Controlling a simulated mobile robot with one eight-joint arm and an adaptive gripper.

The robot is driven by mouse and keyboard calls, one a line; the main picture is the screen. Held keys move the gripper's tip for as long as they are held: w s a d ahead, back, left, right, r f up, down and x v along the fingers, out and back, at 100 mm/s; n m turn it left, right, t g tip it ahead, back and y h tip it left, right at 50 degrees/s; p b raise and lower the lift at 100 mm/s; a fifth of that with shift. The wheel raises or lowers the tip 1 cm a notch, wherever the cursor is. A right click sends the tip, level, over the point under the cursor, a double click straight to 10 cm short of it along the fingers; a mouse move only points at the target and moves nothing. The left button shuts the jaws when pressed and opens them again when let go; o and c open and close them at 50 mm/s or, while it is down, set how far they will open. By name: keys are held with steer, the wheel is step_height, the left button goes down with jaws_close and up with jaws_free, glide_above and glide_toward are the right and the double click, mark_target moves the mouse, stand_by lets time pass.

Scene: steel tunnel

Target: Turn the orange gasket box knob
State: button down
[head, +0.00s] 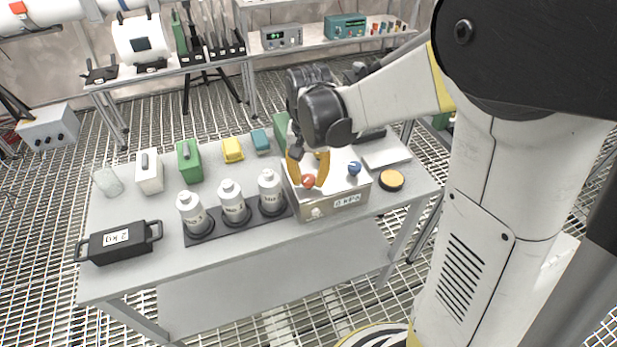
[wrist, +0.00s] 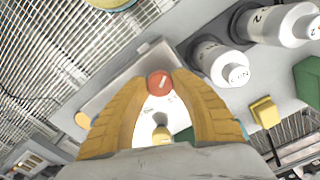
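The gasket box (head: 318,208) is a low, light metal box with a label on its front, near the right end of the table. A small round red-orange knob (head: 308,181) sits on its top. A blue knob (head: 354,168) stands to its right. My gripper (head: 309,184) points down over the box with its two orange-yellow fingers apart and the red-orange knob between the tips. In the wrist view the red-orange knob (wrist: 160,82) sits between the fingertips, close to both; firm contact cannot be told. A yellow knob (wrist: 161,135) shows between the fingers nearer the palm.
White bottles (head: 233,203) stand on a dark rack left of the box. A black-and-orange disc (head: 391,179) lies to its right. A black case (head: 119,242), a green block (head: 189,161) and a yellow block (head: 232,149) are farther left. The table's front strip is clear.

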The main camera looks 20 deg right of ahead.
steer(key=shift+n, duration=0.4)
steer(key=n+p, duration=0.1)
steer(key=n, duration=0.1)
steer(key=shift+n, duration=0.4)
steer(key=n, duration=0.3)
steer(key=shift+n, duration=0.3)
steer(key=n+p, duration=0.1)
steer(key=n, duration=0.2)
steer(key=shift+n, duration=0.3)
steer(key=n, duration=0.3)
steer(key=shift+d+n, duration=0.1)
steer(key=shift+n, duration=0.3)
steer(key=n, duration=0.4)
steer(key=shift+p, duration=0.35)
steer(key=n, duration=1.1)
steer(key=shift+w+p, duration=0.1)
steer(key=shift+p, duration=0.2)
